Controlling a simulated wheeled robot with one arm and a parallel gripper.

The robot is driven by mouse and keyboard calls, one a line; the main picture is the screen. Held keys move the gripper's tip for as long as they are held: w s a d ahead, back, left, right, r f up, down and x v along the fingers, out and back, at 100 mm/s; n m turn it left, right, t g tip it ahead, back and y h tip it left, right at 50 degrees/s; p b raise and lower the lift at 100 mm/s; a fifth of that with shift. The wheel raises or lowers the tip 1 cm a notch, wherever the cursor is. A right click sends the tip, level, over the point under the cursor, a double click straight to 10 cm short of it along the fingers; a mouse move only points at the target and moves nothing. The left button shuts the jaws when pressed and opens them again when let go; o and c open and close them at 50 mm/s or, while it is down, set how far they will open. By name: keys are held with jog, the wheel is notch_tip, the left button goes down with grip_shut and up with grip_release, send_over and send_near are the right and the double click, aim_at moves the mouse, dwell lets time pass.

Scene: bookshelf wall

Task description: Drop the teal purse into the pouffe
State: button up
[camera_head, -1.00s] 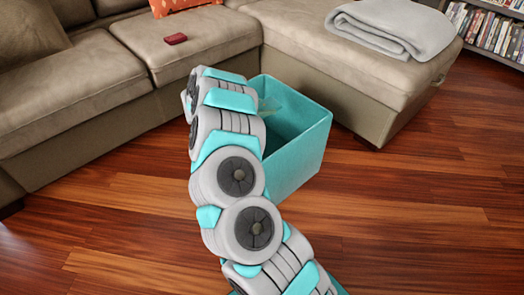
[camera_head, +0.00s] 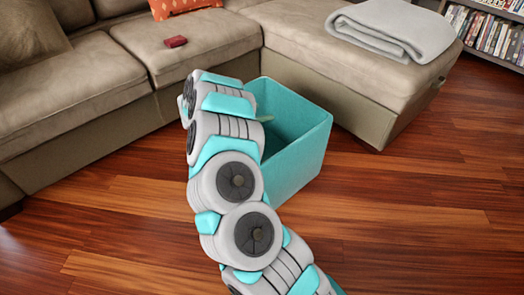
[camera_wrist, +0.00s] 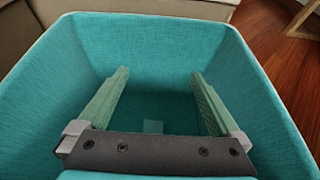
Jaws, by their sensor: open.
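The pouffe (camera_head: 297,160) is an open teal fabric box on the wooden floor, in front of the sofa. It fills most of the wrist view (camera_wrist: 150,40), where I look down into it. My gripper (camera_wrist: 160,74) is over the opening, its two green fingers wide apart with nothing between them. In the head view my arm hides most of the gripper; only a bit of a finger shows at the opening. A small paler teal patch (camera_wrist: 153,127) lies low inside the pouffe; I cannot tell whether it is the purse. No purse shows clearly elsewhere.
The beige sofa (camera_head: 95,85) stands behind and left of the pouffe, its chaise close behind. A red object (camera_head: 176,41), an orange cushion (camera_head: 180,7) and a folded grey blanket (camera_head: 392,28) lie on it. The floor (camera_head: 430,200) at right is clear.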

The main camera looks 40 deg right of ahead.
jog(key=v, duration=0.6)
jog(key=shift+a, duration=0.2)
jog(key=shift+s+r, duration=0.1)
jog(key=shift+r, duration=0.1)
